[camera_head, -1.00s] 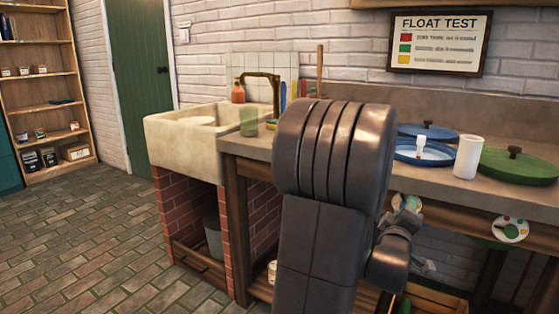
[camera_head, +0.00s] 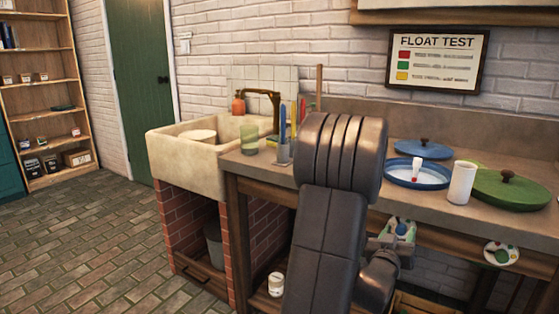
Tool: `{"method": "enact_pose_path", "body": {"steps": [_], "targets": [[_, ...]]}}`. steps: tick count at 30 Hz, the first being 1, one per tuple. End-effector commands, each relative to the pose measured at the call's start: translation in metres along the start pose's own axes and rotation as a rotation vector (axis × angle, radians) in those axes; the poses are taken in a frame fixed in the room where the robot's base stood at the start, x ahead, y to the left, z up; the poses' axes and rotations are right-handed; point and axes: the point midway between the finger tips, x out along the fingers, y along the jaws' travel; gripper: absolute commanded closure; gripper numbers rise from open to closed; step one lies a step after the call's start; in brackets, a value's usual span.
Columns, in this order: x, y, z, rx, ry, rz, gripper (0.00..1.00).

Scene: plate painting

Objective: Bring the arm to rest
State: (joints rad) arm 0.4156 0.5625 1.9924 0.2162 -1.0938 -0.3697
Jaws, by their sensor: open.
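My arm rises in the middle of the head camera view, folded, its large dark links in front of the counter. My gripper (camera_head: 391,243) shows only in part, as a grey piece beyond the wrist at the right of the arm, below the counter's front edge. It is open, and I see nothing held in it. Its fingertips are mostly hidden.
A stone sink (camera_head: 180,160) stands left of the arm. The counter (camera_head: 435,211) holds a blue dish (camera_head: 432,181), a white cylinder (camera_head: 462,183), a green lidded dish (camera_head: 515,193) and a glass (camera_head: 249,139). The brick floor (camera_head: 80,245) is open at left.

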Motion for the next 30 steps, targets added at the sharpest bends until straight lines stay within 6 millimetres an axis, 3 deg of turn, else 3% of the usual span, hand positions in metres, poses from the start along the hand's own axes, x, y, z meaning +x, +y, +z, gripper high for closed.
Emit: {"method": "enact_pose_path", "body": {"steps": [18,30], "targets": [[0.0004,0.0009,-0.0057,0.475,-0.041,0.038,0.52],[0.0003,0.0004,-0.0031,0.658,-0.054,0.053,0.52]]}}
